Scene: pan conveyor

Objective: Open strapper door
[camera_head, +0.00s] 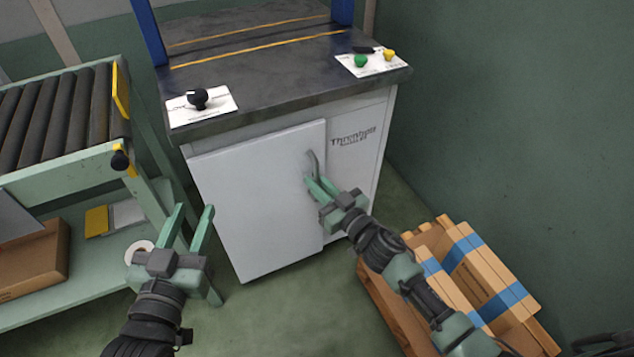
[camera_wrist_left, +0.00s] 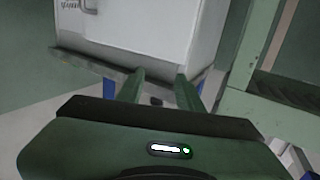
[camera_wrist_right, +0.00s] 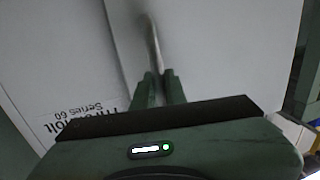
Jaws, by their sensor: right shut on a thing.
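The strapper (camera_head: 362,140) is a white cabinet with a dark top. Its white door (camera_head: 255,200) stands slightly proud of the front at its right edge, so it looks a little ajar. A curved grey handle (camera_head: 313,162) is on the door's upper right. My right gripper (camera_head: 312,183) is shut on the handle's lower part; the handle (camera_wrist_right: 152,45) also rises from between the fingers in the right wrist view. My left gripper (camera_head: 190,222) is open and empty, left of the door and apart from it.
A roller conveyor (camera_head: 60,115) on a green frame stands at left, with a cardboard box (camera_head: 40,262) and a tape roll (camera_head: 138,251) on its lower shelf. Flat cartons with blue straps (camera_head: 480,275) lie at right, under my right arm. Floor before the door is clear.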

